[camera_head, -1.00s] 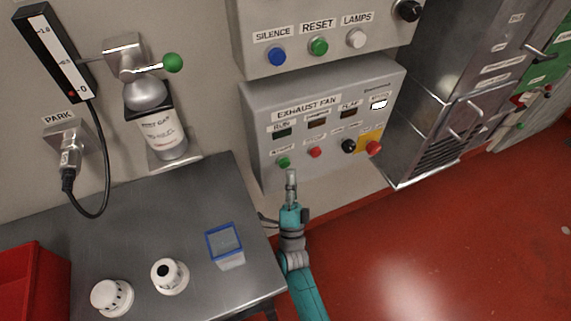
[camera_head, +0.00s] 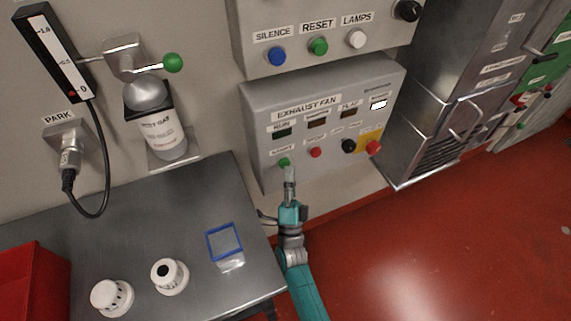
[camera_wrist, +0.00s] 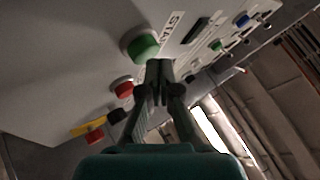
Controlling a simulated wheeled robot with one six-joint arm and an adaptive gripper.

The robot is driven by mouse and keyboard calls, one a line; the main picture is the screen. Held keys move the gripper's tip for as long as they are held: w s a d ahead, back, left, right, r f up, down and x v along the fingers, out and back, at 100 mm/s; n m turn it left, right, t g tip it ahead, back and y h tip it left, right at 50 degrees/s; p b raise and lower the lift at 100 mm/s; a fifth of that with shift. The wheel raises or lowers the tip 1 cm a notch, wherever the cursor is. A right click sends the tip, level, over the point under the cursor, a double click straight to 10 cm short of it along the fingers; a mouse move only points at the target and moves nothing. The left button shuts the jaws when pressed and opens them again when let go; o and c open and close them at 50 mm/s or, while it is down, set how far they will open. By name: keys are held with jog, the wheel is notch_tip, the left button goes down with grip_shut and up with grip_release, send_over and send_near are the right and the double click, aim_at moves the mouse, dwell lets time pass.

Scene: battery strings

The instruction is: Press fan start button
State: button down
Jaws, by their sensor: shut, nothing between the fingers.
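The exhaust fan panel (camera_head: 266,112) is a grey box on the wall. Its green start button (camera_head: 284,162) sits at the lower left of the panel, under a small label. My gripper (camera_head: 290,172) is shut and empty, its tip just below the green button in the head view. In the wrist view the green button (camera_wrist: 143,46) is just beyond the closed fingertips (camera_wrist: 160,66), slightly to the left. Whether the tips touch it I cannot tell. The button's face is partly visible in both views.
A red button (camera_head: 316,152), a black knob (camera_head: 348,146) and a red button on yellow (camera_head: 373,148) lie to the right. The panel above has blue (camera_head: 277,56), green (camera_head: 319,46) and white (camera_head: 356,39) buttons. A metal table (camera_head: 120,215) stands at the lower left.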

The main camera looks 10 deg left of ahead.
jog(key=shift+w+a, duration=0.4)
jog(key=shift+w, duration=0.15)
dwell(0.9)
jog(key=shift+s, duration=0.1)
jog(key=shift+s+d, duration=0.65)
jog(key=shift+s, duration=0.15)
jog(key=shift+s+d, duration=0.7)
jog(key=shift+s, duration=0.35)
jog(key=shift+s+d, duration=0.7)
jog(key=shift+s, duration=0.35)
